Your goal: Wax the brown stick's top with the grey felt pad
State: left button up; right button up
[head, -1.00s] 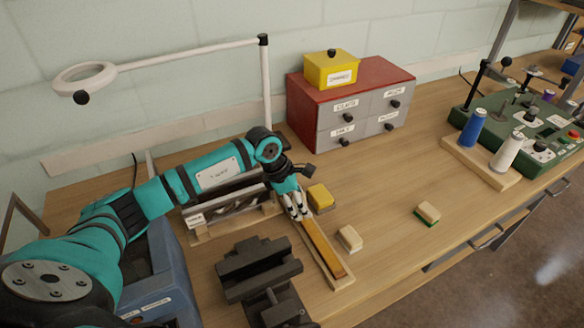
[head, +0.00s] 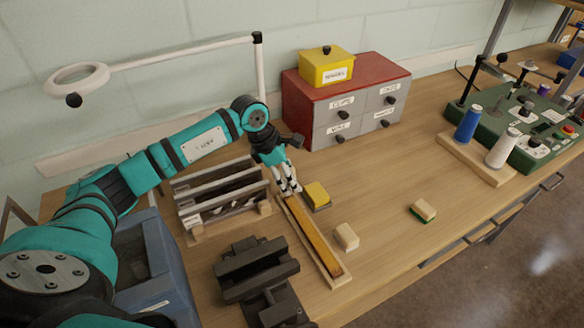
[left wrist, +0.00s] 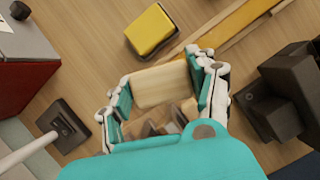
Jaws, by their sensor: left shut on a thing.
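The brown stick (head: 313,238) lies lengthwise in a pale wooden holder (head: 340,282) on the bench. Part of it also shows at the top of the left wrist view (left wrist: 238,27). My left gripper (head: 288,189) is at the stick's far end, pointing down. In the left wrist view its fingers are shut on a pale wooden-backed block (left wrist: 163,86). The block's underside is hidden, so I cannot see whether it bears grey felt, or whether it touches the stick. My right gripper is not in view.
A yellow block (head: 317,193) on a dark base sits just right of the gripper. A white-bottomed block (head: 346,236) and a green-bottomed block (head: 424,209) lie further right. A dark vise (head: 256,268) stands left of the stick, a slatted rack (head: 222,190) behind it.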

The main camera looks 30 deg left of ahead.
pick_arm(q)
jog(key=shift+r+p, duration=0.3)
jog(key=shift+r, duration=0.85)
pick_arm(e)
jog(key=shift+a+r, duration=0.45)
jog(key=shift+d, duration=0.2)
